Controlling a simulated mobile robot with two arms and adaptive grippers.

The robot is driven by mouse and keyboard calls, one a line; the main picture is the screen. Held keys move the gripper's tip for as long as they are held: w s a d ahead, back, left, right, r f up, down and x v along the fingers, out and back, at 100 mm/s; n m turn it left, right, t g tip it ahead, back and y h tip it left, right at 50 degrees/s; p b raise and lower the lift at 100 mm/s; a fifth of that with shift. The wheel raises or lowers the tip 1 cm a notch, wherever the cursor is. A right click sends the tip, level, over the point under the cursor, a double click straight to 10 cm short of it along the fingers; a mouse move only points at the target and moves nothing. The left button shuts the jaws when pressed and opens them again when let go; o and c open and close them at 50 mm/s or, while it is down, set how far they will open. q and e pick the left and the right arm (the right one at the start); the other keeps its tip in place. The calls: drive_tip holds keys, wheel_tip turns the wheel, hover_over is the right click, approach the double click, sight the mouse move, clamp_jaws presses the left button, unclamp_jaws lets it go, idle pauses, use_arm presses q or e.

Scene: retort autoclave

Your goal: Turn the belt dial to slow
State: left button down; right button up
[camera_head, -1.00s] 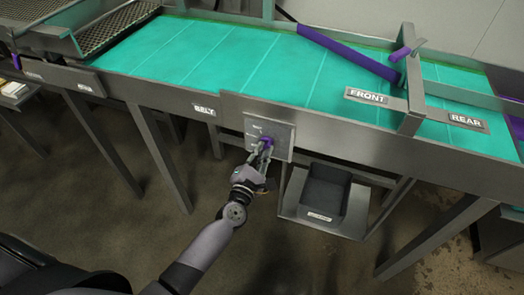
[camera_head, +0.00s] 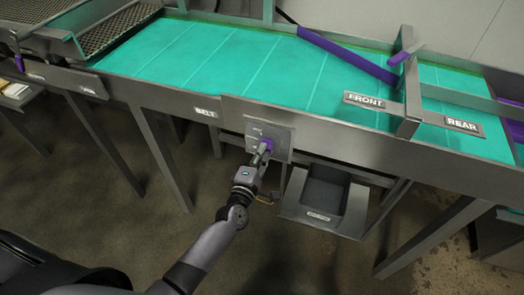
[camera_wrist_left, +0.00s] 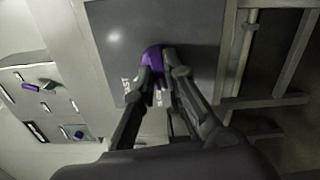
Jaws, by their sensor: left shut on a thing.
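The belt dial is a purple knob (camera_head: 267,142) on a grey panel (camera_head: 281,136) on the conveyor's front, right of the BELT label (camera_head: 206,113). My right gripper is not in view.
The green belt (camera_head: 240,60) runs above the panel. A purple diverter bar (camera_head: 345,55) crosses it. FRONT (camera_head: 369,101) and REAR (camera_head: 462,125) labels are at right. A dark bin (camera_head: 325,193) hangs below right of the dial. Table legs stand at left.

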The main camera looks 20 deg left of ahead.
use_arm(q)
drive_tip(key=shift+m+p, duration=0.3)
drive_tip(key=shift+m, duration=0.9)
drive_tip(key=c, duration=1.6)
unclamp_jaws()
drive_tip(key=shift+c, duration=0.2)
drive_tip(key=s, duration=1.2)
drive_tip(key=shift+a, duration=0.2)
